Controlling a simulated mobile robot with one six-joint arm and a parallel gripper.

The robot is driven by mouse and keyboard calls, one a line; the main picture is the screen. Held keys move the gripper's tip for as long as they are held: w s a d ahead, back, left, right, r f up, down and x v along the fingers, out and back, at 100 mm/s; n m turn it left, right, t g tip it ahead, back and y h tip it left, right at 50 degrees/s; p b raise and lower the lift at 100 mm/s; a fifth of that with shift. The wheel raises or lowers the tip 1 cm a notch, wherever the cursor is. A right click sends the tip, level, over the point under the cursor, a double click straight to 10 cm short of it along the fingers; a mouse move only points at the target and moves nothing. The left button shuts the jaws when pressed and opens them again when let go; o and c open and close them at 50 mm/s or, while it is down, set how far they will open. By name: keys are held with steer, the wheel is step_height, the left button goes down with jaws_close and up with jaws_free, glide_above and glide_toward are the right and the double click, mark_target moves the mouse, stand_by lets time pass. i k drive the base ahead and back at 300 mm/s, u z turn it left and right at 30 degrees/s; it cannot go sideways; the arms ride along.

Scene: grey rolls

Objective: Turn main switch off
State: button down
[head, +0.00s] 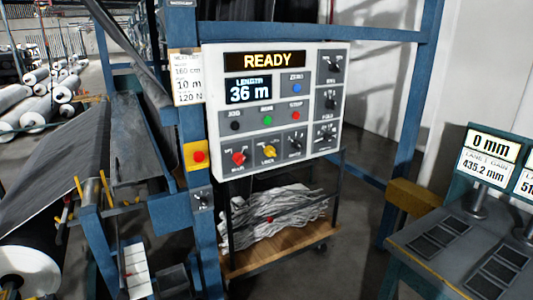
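A light grey control panel (215,115) hangs on a blue frame. Its orange display (268,61) reads READY and a second display (249,91) reads 36 m. A red rotary knob (238,158) sits at the panel's lower left and looks like the main switch; its small label and exact setting are too small to tell. A yellow knob (270,152) is to its right, with black knobs (297,144) beyond. A red push button (199,157) on a yellow box is left of the panel. My gripper is not in view.
Below the panel, a wheeled cart with a wooden shelf (285,250) holds crumpled pale material. A blue post (190,130) stands at the panel's left. A grey desk (450,240) with displays is at right. Rolls (35,75) lie far left.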

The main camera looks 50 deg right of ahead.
mark_target(238, 158)
steer(key=u, duration=0.8)
steer(key=k, duration=0.1)
steer(key=z, duration=2.35)
steer(key=k, duration=0.9)
steer(key=u, duration=0.15)
steer(key=i, duration=0.6)
steer(key=z, duration=0.05)
